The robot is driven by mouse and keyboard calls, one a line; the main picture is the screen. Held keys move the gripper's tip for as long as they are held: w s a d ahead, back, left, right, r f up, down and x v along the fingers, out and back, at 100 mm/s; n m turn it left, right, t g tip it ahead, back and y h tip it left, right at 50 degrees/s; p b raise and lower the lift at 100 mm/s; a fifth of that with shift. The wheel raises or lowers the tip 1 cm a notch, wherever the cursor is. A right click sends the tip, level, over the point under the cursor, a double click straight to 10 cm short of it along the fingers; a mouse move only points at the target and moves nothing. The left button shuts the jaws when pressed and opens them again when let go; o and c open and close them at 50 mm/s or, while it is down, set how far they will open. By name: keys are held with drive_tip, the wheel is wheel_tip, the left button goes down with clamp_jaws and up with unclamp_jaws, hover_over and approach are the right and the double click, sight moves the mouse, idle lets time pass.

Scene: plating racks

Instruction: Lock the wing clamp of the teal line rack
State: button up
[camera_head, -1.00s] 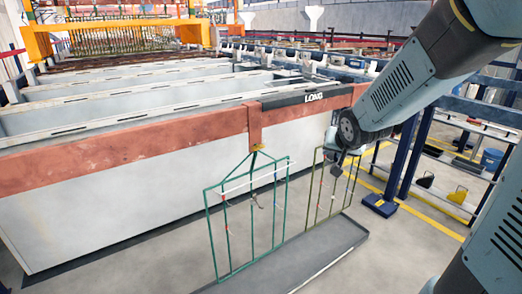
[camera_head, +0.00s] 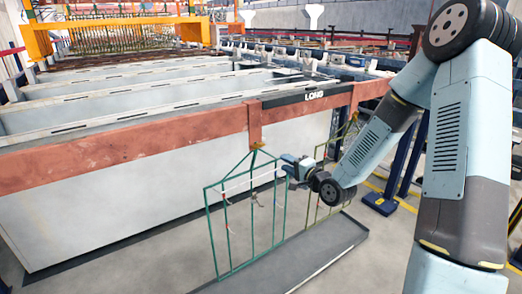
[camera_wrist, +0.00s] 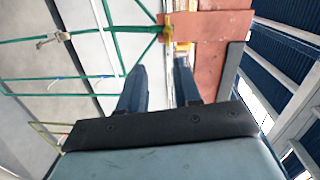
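The teal line rack (camera_head: 206,215) hangs from a red bracket on the front rail, above a grey tray. A yellow clamp at its top (camera_head: 256,147) sits where the frame meets the bracket. In the wrist view the yellow clamp (camera_wrist: 165,29) is just beyond the fingertips, at the red bracket, with the teal frame (camera_wrist: 105,29) running left from it. The clamp's wing position is too small to tell. My gripper (camera_head: 281,165) is at the rack's upper right, below and right of the clamp. In the wrist view my gripper (camera_wrist: 160,66) has its fingers apart with nothing held.
A second, olive rack (camera_head: 313,205) hangs behind my wrist to the right. The red rail (camera_head: 140,140) and white tank (camera_head: 120,205) stand behind the racks. A grey tray (camera_head: 335,240) lies on the floor below. Blue posts (camera_head: 412,155) stand right.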

drive_tip(key=m, duration=0.1)
approach(259, 143)
drive_tip(key=a+f+x, duration=0.1)
drive_tip(key=x, duration=0.5)
drive_tip(key=shift+s+t+y, duration=0.25)
drive_tip(key=shift+t+y, duration=0.05)
drive_tip(key=shift+t, duration=0.1)
drive_tip(key=shift+r, duration=0.1)
clamp_jaws()
